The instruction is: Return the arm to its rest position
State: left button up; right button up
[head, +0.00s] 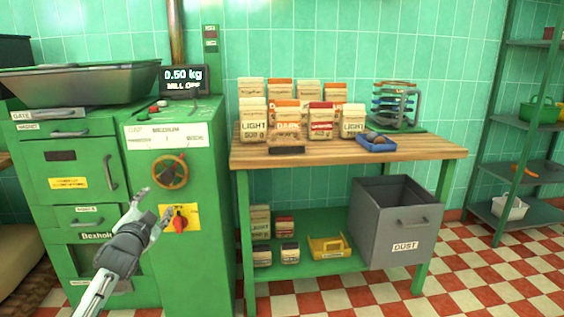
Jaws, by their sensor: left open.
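My left gripper (153,207) is open and appears empty. It is raised in front of the green machine (195,250), at the lower left of the head view. Its fingers point up and to the right, just left of a red rotary switch (180,223) on a yellow plate. I cannot tell whether a fingertip touches the plate. A round dial (170,172) sits above the gripper. The machine's display (184,79) reads 0.50 kg and MILL OFF. My right gripper is not in view.
A wooden-topped bench (425,147) stands right of the machine, holding several labelled bags and a blue scoop (377,140). A grey DUST bin (400,235) is under its right end. A green shelf rack (515,120) stands at far right. The checkered floor (480,285) in front is clear.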

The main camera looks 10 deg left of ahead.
pick_arm(q)
jog(key=s+d+f+n+g, duration=0.1)
jog(key=s+d+f+g, duration=0.1)
jog(key=s+f, duration=0.45)
jog(key=s+d+f+n+g, duration=0.1)
jog(key=s+d+f+g, duration=0.15)
jog(key=f, duration=0.65)
jog(key=s+d+f+n+g, duration=0.1)
jog(key=s+d+f+g, duration=0.2)
jog(key=s+f, duration=0.3)
jog(key=s+d+f+n+g+h, duration=0.1)
jog(key=s+f, duration=0.5)
jog(key=s, duration=0.8)
jog(key=s+d+f+n+g+h+p, duration=0.1)
jog(key=s+d+f+g, duration=0.3)
jog(key=s, duration=0.7)
notch_tip(320, 180, down, 3)
jog(key=shift+d+r+n+g, duration=0.1)
jog(key=shift+d+n+g, duration=0.25)
jog(key=shift+g, duration=0.3)
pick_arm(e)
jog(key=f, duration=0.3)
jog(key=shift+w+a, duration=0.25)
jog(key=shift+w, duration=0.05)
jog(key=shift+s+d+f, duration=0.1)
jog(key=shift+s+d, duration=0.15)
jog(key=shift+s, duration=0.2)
